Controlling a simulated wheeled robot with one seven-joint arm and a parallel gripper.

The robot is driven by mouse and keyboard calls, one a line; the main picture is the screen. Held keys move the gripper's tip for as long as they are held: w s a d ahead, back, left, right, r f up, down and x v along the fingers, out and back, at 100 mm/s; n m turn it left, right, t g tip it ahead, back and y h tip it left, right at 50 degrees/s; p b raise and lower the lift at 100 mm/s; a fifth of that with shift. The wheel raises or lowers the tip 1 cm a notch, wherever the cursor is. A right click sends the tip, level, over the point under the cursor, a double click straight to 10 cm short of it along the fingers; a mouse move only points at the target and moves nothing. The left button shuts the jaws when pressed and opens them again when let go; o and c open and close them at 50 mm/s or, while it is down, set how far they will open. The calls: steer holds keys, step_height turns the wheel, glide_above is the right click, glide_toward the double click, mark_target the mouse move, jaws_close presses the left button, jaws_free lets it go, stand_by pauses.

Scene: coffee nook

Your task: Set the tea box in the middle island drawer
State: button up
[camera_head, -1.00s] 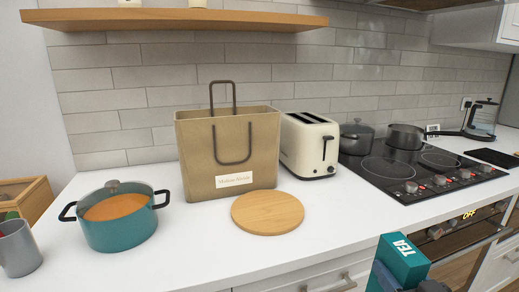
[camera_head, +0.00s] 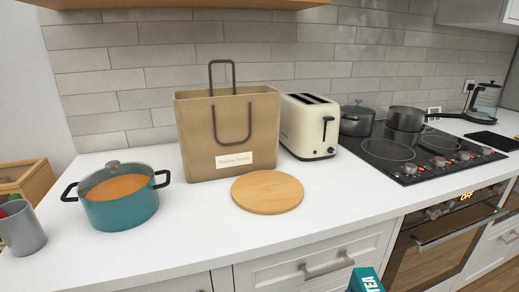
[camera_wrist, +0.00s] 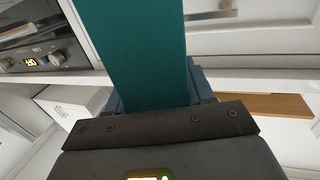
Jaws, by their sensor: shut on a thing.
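The teal tea box (camera_head: 366,281) shows only its top corner with white lettering at the bottom edge of the head view. In the wrist view the tea box (camera_wrist: 140,55) is a long teal block reaching up from my gripper (camera_wrist: 155,98). My gripper is shut on the box, its fingers mostly hidden behind the dark palm; in the head view it is out of frame. A white drawer front (camera_head: 300,266) with a metal handle is shut under the counter, left of the oven. I cannot tell whether it is the middle island drawer.
The white counter (camera_head: 335,208) holds a teal pot (camera_head: 120,208), paper bag (camera_head: 228,135), toaster (camera_head: 309,127), round board (camera_head: 267,193) and grey mug (camera_head: 22,232). The oven (camera_head: 440,242) is at right. A brown wooden strip (camera_wrist: 265,106) lies right of my gripper in the wrist view.

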steer(key=shift+s+a+f+h, duration=0.1)
steer(key=shift+a+f, duration=0.05)
steer(key=shift+f, duration=0.45)
steer(key=shift+s+a+f+h, duration=0.1)
steer(key=shift+a+f, duration=0.1)
steer(key=shift+f, duration=0.4)
steer(key=shift+s+a+f+h, duration=0.1)
steer(key=shift+a+f, duration=0.05)
steer(key=shift+f, duration=0.45)
steer(key=shift+s, duration=0.1)
steer(key=s+f, duration=0.4)
steer(key=f, duration=0.2)
steer(key=shift+s, duration=0.3)
